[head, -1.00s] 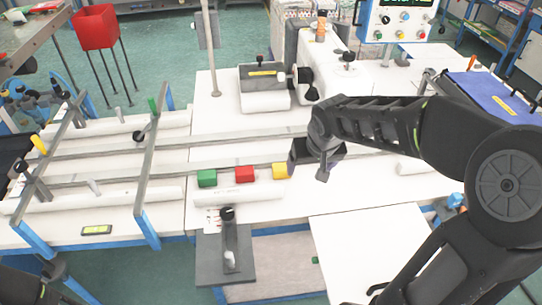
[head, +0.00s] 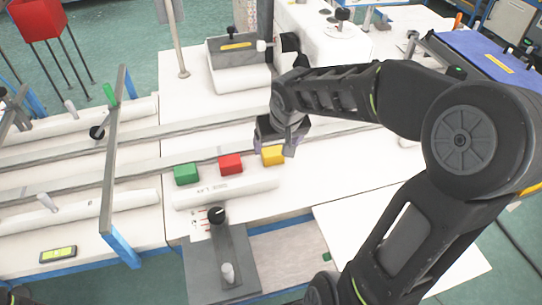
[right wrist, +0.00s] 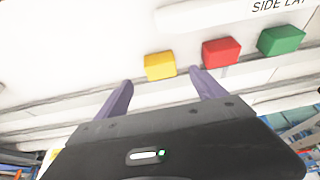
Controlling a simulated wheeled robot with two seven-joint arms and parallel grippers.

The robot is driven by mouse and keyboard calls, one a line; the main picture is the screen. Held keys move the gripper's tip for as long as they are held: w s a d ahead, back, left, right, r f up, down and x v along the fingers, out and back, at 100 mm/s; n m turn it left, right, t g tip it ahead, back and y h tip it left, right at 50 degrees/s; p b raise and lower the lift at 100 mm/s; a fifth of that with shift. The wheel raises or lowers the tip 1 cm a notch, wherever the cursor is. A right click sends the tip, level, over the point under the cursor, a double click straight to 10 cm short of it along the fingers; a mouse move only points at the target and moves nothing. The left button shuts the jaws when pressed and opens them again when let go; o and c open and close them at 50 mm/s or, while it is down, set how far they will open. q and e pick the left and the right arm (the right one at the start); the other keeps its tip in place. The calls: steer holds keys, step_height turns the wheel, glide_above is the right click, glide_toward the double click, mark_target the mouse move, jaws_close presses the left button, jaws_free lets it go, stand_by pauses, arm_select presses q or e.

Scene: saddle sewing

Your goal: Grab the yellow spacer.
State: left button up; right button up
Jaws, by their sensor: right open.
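The yellow spacer (head: 273,155) is a small block on the white table, at the right end of a row with a red block (head: 231,164) and a green block (head: 186,174). My right gripper (head: 276,146) is right at the yellow spacer in the head view, partly in front of its far side. In the right wrist view the yellow spacer (right wrist: 160,66) lies ahead of the open fingers (right wrist: 160,88), roughly between their tips, with no visible grip on it. The red block (right wrist: 221,52) lies just beyond the right-hand finger. My left gripper is not in view.
A white roll (head: 225,190) lies in front of the blocks, and metal rails (head: 150,142) run behind them. A sewing machine (head: 320,45) stands behind.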

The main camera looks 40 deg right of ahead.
mark_target(274, 153)
steer(key=shift+x, duration=1.3)
steer(key=shift+x, duration=2.65)
steer(key=c, duration=1.5)
